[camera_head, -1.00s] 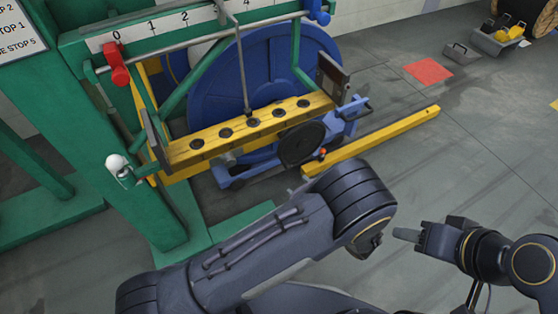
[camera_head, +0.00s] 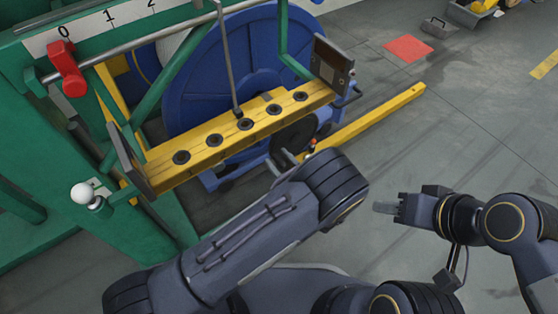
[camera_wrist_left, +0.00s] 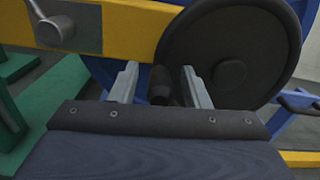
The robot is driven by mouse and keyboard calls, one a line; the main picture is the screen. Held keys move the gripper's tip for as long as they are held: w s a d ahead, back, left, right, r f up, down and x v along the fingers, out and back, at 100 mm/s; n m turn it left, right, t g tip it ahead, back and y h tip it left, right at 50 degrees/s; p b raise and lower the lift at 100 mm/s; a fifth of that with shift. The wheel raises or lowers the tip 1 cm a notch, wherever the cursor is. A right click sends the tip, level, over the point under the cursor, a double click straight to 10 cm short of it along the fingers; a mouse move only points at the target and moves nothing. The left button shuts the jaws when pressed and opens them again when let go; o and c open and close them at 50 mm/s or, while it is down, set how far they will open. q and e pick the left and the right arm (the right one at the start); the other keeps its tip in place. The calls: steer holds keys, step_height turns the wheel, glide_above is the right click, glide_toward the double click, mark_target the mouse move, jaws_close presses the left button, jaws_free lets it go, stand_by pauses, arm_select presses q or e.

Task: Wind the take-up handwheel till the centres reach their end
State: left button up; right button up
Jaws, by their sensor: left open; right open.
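The take-up handwheel (camera_head: 294,135) is a dark disc at the front of the yellow beam, partly hidden by my left arm in the head view. In the left wrist view the handwheel (camera_wrist_left: 230,55) fills the upper right, with a hub at its middle. A dark stub handle (camera_wrist_left: 160,86) stands near its left edge. My left gripper (camera_wrist_left: 160,88) is open, its two grey fingers on either side of this handle; contact cannot be told. In the head view it is mostly hidden behind my arm. My right gripper (camera_head: 388,207) is open and empty over the floor.
The yellow beam (camera_head: 213,143) has several dark holes and end plates. A red clamp (camera_head: 68,68) sits near 0 on the scale (camera_head: 108,22). A white-knobbed lever (camera_head: 82,193) is on the green frame.

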arm_select(q)
steer(key=shift+w+a, duration=0.1)
steer(key=shift+w, duration=0.05)
jaws_close()
stand_by(0.4)
